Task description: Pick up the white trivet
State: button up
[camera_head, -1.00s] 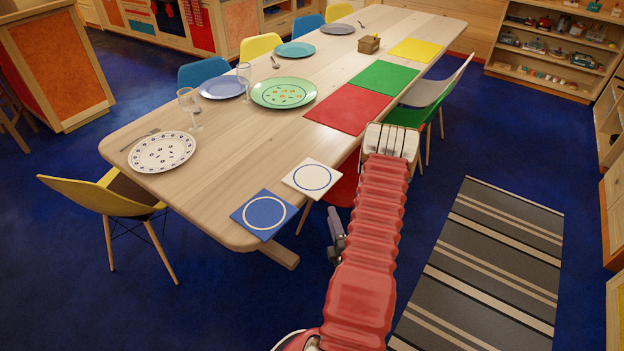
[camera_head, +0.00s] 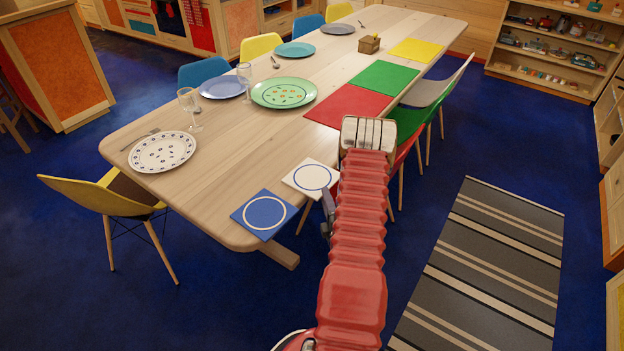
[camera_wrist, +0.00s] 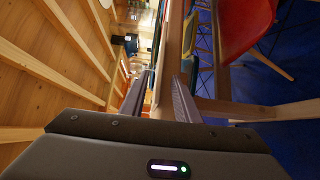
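The white trivet (camera_head: 306,176), a flat square tile with a blue ring, lies near the table's right front edge. It sits next to a blue trivet (camera_head: 245,217) with a white ring. My arm comes up to the right of the white trivet and hides a little of its right corner. My gripper (camera_head: 328,213) shows partly in the head view, just below and right of the white trivet. In the wrist view my gripper (camera_wrist: 160,80) has its two fingers apart with nothing held between them. I cannot make out the white trivet in the wrist view.
The wooden table (camera_head: 230,150) holds plates, glasses and red (camera_head: 340,102), green (camera_head: 383,77) and yellow (camera_head: 416,50) mats. A yellow chair (camera_head: 95,195) stands at the front left, with more chairs along the right side. A striped rug (camera_head: 490,270) covers floor to the right.

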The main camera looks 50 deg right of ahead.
aim_at(312, 178)
jog(key=shift+x, duration=2.6)
jog(key=shift+c, duration=0.5)
grip_shut()
